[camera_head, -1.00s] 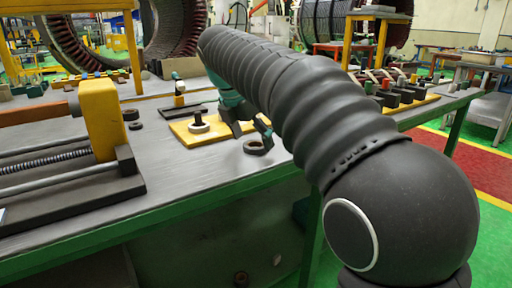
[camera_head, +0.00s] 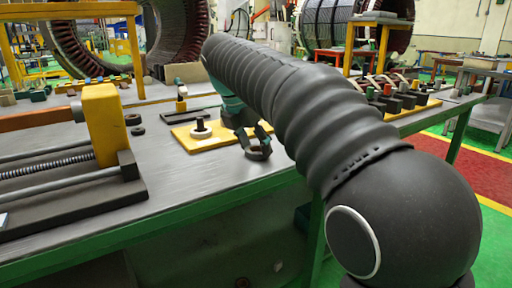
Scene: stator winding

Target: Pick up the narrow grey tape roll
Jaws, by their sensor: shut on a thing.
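The narrow grey tape roll (camera_head: 258,154) is a dark ring with an open centre, near the front edge of the grey workbench (camera_head: 195,172). My gripper (camera_head: 256,142), dark with green parts, reaches down to it from behind and above. Its two fingers are shut on the roll, one at each side. The roll looks slightly tilted, and I cannot tell whether it still touches the bench top. My sleeved black arm hides part of the bench behind the gripper.
A yellow-posted winding fixture (camera_head: 103,125) stands at the left. Small dark rings (camera_head: 137,130) lie beside it. Several dark blocks (camera_head: 391,104) sit at the right.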

